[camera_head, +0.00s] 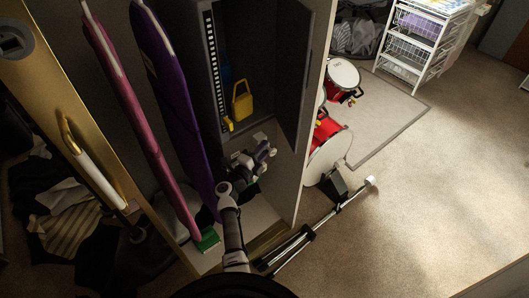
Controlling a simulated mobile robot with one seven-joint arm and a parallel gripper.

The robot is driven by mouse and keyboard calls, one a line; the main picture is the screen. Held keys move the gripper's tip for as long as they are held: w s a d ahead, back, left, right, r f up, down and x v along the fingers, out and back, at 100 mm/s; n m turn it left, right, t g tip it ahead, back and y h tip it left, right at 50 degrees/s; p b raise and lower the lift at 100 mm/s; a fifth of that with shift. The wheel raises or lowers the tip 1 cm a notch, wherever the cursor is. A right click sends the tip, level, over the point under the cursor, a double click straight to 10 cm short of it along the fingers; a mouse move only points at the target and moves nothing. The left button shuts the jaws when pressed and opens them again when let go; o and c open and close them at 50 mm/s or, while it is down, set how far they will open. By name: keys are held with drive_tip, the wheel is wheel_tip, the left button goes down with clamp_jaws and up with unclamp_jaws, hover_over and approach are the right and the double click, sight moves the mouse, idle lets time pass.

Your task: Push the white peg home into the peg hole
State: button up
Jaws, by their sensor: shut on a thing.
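My gripper (265,151) is at the end of my arm, low inside the open cabinet, at the middle of the view. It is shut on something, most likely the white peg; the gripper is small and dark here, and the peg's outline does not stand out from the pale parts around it. I cannot make out the peg hole, and I cannot tell how far the peg is in it.
Purple (178,95) and pink (137,120) boards lean at left. A metal stand (318,225) and red drums (326,132) are at right.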

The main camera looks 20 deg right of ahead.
drive_tip(key=shift+w+a, duration=0.1)
drive_tip(key=shift+w, duration=0.15)
drive_tip(key=o, duration=1.1)
